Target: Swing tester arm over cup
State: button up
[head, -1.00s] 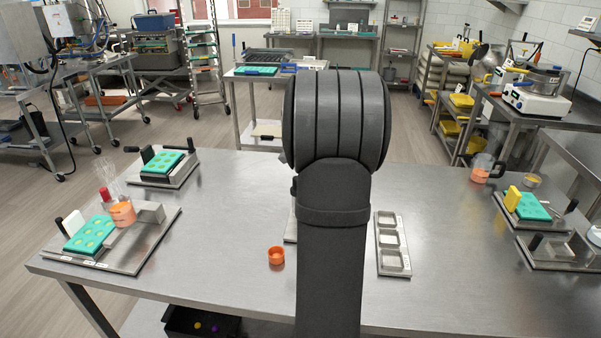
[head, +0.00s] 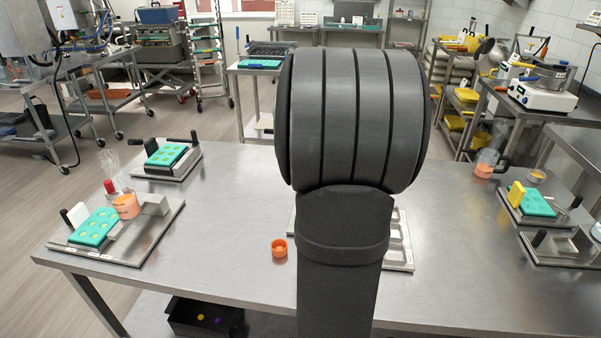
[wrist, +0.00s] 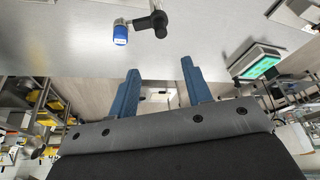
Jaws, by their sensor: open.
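In the wrist view, a short metal bar with a blue cylinder (wrist: 121,34) at one end and a black knob (wrist: 157,20) at the other looks like the tester arm; I cannot tell for certain. My gripper (wrist: 160,72) shows two blue fingers, apart and empty, with the bar a little beyond their tips. The cup is not clear in the wrist view. In the head view my own arm hides the gripper and the tester.
A compartment tray (head: 400,250) is partly hidden right of my arm. A teal mould (head: 97,227) with an orange beaker (head: 127,206) sits on a left plate. Another teal mould (head: 166,155) stands behind. A jug (head: 486,163) is at right. The table's middle left is clear.

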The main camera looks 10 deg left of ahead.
jog(key=shift+n, duration=0.4)
jog(key=x, duration=1.7)
jog(key=shift+w+a+r, duration=0.1)
jog(key=shift+a, duration=0.1)
jog(key=shift+c, duration=0.3)
grip_shut()
